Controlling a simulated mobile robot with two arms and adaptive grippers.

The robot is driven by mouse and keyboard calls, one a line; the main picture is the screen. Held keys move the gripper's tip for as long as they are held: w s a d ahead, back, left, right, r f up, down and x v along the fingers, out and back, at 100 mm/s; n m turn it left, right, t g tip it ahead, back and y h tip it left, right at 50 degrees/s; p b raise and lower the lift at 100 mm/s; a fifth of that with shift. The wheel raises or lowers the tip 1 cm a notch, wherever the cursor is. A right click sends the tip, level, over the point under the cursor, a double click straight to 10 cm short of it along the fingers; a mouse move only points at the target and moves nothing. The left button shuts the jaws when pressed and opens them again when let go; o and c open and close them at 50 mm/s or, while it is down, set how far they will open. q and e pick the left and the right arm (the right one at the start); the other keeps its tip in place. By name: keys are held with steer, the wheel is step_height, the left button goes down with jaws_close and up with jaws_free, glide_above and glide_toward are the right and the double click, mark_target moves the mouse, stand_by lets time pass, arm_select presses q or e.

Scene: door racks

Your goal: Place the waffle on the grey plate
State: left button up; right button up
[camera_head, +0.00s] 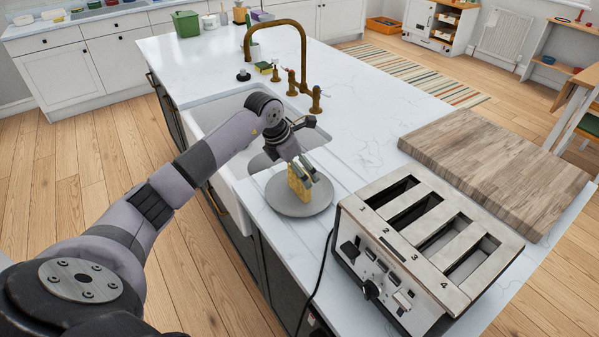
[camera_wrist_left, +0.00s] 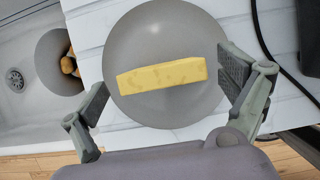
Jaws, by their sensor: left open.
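The yellow waffle (camera_head: 299,184) stands on its narrow edge over the round grey plate (camera_head: 312,206). In the left wrist view the waffle (camera_wrist_left: 160,77) is a narrow yellow bar across the middle of the grey plate (camera_wrist_left: 165,30), and it appears to rest on it. My left gripper (camera_head: 303,174) is right above the plate with its fingers spread on either side of the waffle. In the left wrist view gaps show between both fingers and the waffle's ends. My right gripper is not in view.
A large toaster (camera_head: 425,250) stands right of the plate, its black cable (camera_head: 322,262) running down beside the plate. A wooden board (camera_head: 500,165) lies behind the toaster. The sink (camera_head: 225,110) with a brass tap (camera_head: 303,50) is left of the plate. The counter behind is mostly clear.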

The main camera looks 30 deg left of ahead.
arm_select(q)
steer(key=b+v, duration=0.2)
steer(key=v, duration=0.8)
steer(key=shift+r, duration=0.2)
steer(key=shift+s, duration=0.1)
